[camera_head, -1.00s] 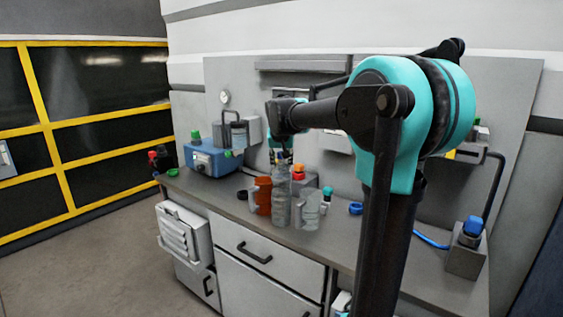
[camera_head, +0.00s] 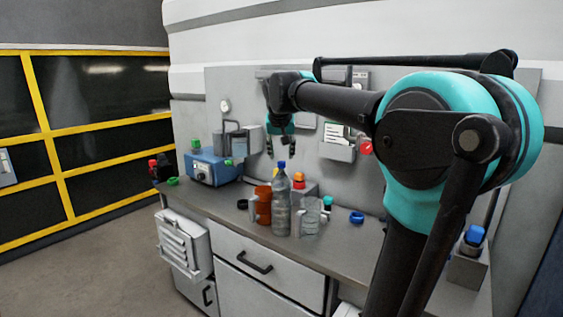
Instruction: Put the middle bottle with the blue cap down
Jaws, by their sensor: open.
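The clear bottle with the blue cap (camera_head: 281,204) stands upright on the grey counter (camera_head: 220,207), between an orange-brown mug and a clear jug. My gripper (camera_head: 269,152) is open and empty. In the picture it shows above and slightly left of the blue cap, apart from the bottle. The lower part of the bottle is in plain view.
The orange-brown mug (camera_head: 262,205) is close on the bottle's left and the clear jug (camera_head: 311,218) close on its right. Behind are red and orange-topped items (camera_head: 298,181). A blue box device (camera_head: 212,167) stands at the left; a blue ring (camera_head: 356,217) lies to the right.

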